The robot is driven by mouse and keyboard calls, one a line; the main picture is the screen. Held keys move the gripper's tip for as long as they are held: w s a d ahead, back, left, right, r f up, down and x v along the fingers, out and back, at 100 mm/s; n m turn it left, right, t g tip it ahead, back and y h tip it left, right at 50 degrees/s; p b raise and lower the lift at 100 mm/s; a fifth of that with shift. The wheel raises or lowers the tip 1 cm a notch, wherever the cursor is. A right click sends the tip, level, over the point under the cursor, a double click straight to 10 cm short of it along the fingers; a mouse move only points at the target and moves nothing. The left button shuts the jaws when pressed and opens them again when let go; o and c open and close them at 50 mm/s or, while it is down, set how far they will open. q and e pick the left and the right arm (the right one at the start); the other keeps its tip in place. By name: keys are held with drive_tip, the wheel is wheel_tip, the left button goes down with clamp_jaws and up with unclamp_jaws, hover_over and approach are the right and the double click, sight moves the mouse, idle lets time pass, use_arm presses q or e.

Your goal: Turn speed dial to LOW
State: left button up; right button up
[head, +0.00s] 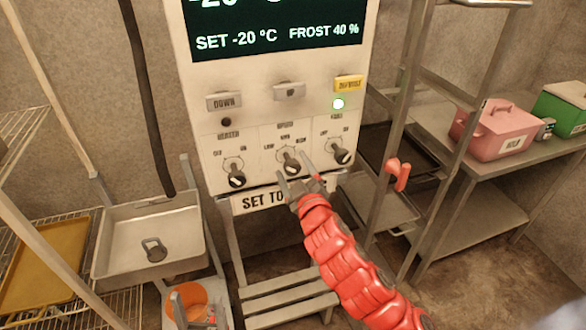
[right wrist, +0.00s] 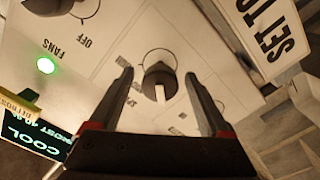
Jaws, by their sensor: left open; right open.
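The speed dial (head: 290,161) is a dark round knob with a pale mark, the middle of three on the white control panel (head: 210,157). Small labels arc above it, with LOW at its left; I cannot surely read which label it points to. My right gripper (head: 291,165), on the red arm, has its fingers around the dial. In the right wrist view, the dial (right wrist: 158,78) sits between the open fingers (right wrist: 158,75), with a visible gap on each side. My left gripper is not in view.
The heater dial (head: 236,176) and fans dial (head: 340,153) flank the speed dial. Above are the DOWN button (head: 224,102), a yellow defrost button (head: 348,84) and a lit green lamp (head: 338,104).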

drive_tip(key=b+v, duration=0.1)
drive_tip(key=v, duration=0.5)
drive_tip(key=shift+f, duration=0.1)
drive_tip(key=p, duration=1.1)
approach(294, 171)
drive_tip(key=v, duration=0.7)
drive_tip(key=shift+w, duration=0.1)
